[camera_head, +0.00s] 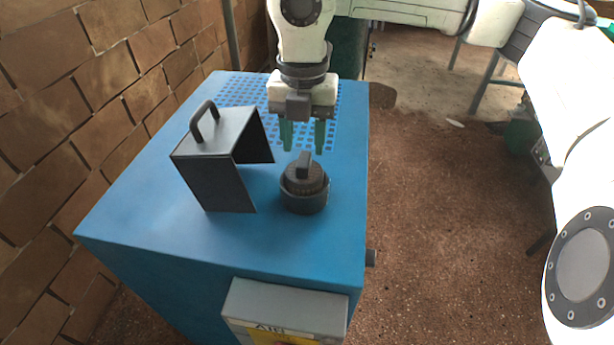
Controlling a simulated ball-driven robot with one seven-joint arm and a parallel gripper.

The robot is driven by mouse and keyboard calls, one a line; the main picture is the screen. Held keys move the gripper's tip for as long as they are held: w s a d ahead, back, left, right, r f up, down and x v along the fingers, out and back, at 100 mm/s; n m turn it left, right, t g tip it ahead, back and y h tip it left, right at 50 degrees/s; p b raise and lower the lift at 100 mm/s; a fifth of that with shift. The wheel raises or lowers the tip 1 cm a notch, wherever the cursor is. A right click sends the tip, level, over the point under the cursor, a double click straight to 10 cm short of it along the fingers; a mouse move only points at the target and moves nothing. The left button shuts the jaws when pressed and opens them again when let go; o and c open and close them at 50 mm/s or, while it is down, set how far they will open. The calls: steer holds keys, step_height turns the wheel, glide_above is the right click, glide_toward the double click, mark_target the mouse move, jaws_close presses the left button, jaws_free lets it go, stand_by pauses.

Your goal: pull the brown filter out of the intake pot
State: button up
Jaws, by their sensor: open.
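The intake pot (304,205) is a short dark round cup on top of the blue cabinet (140,225). The filter (303,182) sits in it, a dark brownish ribbed disc with an upright tab grip. My gripper (303,149) points down with two green fingers spread apart and empty. In the picture its fingertips are just above the tab, one to each side. I cannot tell how far behind or above the tab they are, but no contact shows.
A dark angled cover (218,150) with a loop handle stands left of the pot. A blue perforated grille (235,95) lies at the back of the cabinet top. A grey box (285,308) with a yellow label is on the front. A brick wall (80,90) runs along the left.

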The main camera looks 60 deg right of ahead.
mark_target(304, 159)
steer(key=shift+f+b, duration=1.85)
steer(key=shift+b, duration=0.05)
steer(key=shift+c, duration=0.2)
jaws_close()
